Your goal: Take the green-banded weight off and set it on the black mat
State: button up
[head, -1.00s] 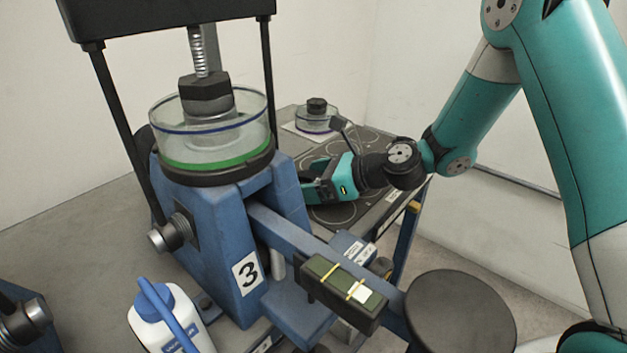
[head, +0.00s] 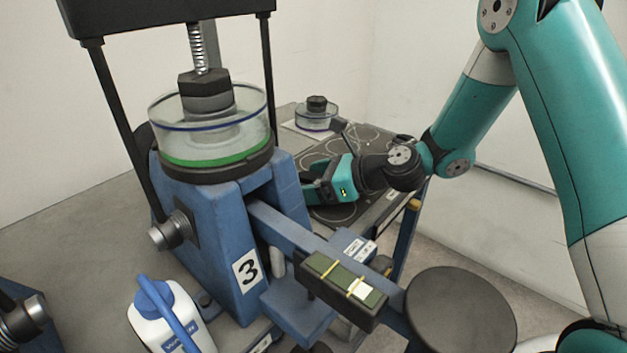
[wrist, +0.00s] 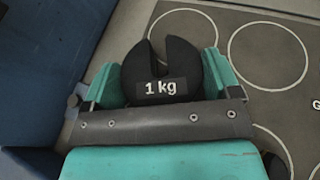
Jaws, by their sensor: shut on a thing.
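A dark slotted weight marked 1 kg (wrist: 160,67) sits between the teal fingers of my gripper (wrist: 163,88) in the wrist view, with its slot pointing away from the palm. My gripper is shut on it. Its side is hidden, so I see no green band on it. In the head view my gripper (head: 318,184) is beside the right side of the blue frame, and the weight cannot be made out there. The black mat (head: 373,148), printed with pale circles, lies behind and under my gripper; it also shows in the wrist view (wrist: 235,22).
The blue lever frame (head: 225,235) marked 3 carries a clear dish (head: 215,150) with a green ring. Its lever holds a dark green block (head: 325,278) and a round black plate (head: 460,305). A small dish (head: 317,118) stands behind. A white bottle (head: 170,320) stands front left.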

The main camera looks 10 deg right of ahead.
jog(key=shift+r, duration=0.15)
jog(key=o, duration=1.1)
jog(key=shift+o, duration=0.6)
jog(key=v, duration=1.7)
jog(key=s+a+r+n+g+h+p, duration=0.2)
jog(key=s+a+r+n+g+p, duration=0.6)
jog(key=n, duration=0.8)
jog(key=s+a+r+n+h, duration=0.1)
jog(key=s+r+n+h, duration=0.1)
jog(key=s+n, duration=0.4)
jog(key=s+a+r+n+h, duration=0.2)
jog(key=s+n, duration=0.4)
jog(key=n, duration=0.3)
jog(key=shift+r+n+t+h, duration=0.3)
jog(key=shift+r+t+h, duration=0.1)
jog(key=shift+r+h, duration=0.35)
